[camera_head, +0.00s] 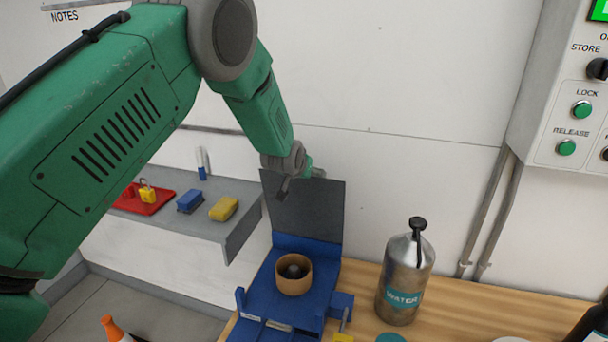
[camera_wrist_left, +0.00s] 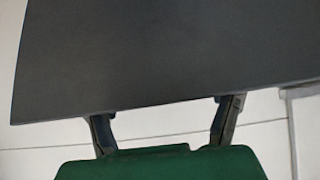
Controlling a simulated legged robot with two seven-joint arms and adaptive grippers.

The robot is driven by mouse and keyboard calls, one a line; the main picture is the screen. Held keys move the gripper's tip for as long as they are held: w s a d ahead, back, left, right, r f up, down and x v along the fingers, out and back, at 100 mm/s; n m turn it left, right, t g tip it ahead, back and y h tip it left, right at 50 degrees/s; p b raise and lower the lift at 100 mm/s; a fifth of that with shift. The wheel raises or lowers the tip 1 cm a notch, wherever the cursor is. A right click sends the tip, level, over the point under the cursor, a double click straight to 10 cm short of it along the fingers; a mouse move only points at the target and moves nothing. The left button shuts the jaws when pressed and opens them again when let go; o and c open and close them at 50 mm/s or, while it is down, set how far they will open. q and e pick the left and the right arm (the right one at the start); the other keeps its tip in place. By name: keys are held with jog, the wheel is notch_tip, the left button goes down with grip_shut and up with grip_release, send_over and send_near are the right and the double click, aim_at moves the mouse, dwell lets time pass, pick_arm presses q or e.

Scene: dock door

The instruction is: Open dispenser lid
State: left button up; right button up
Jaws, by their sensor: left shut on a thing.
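The dispenser (camera_head: 276,290) is a blue unit on the wooden counter. Its dark grey lid (camera_head: 308,215) stands raised, close to upright, at the back of the dispenser. A brown round cup (camera_head: 293,275) with a dark ball-like thing inside sits on the blue body. My left gripper (camera_head: 300,180) is at the lid's upper edge, shut on the lid. In the left wrist view the lid (camera_wrist_left: 165,55) fills the upper part, and the two fingers of my left gripper (camera_wrist_left: 165,110) meet its edge, spaced apart. My right gripper is not in view.
A metal water bottle (camera_head: 405,280) stands right of the dispenser on the counter (camera_head: 465,310). A grey shelf (camera_head: 232,222) at left holds blue and yellow blocks and a red tray (camera_head: 145,204). A control panel (camera_head: 565,100) hangs on the wall at right.

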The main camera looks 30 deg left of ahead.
pick_arm(q)
jog(key=shift+s+d+f, duration=0.25)
jog(key=shift+f, duration=0.4)
jog(key=o, duration=1.4)
jog(key=shift+o, duration=0.2)
jog(key=shift+w+a+f, duration=0.1)
jog(key=shift+w, duration=0.25)
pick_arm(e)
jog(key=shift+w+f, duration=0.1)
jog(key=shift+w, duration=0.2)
pick_arm(q)
jog(key=shift+a+r, duration=0.1)
jog(key=shift+r, duration=0.1)
jog(key=shift+s+r, duration=0.3)
jog(key=shift+r, duration=0.05)
jog(key=v, duration=1.1)
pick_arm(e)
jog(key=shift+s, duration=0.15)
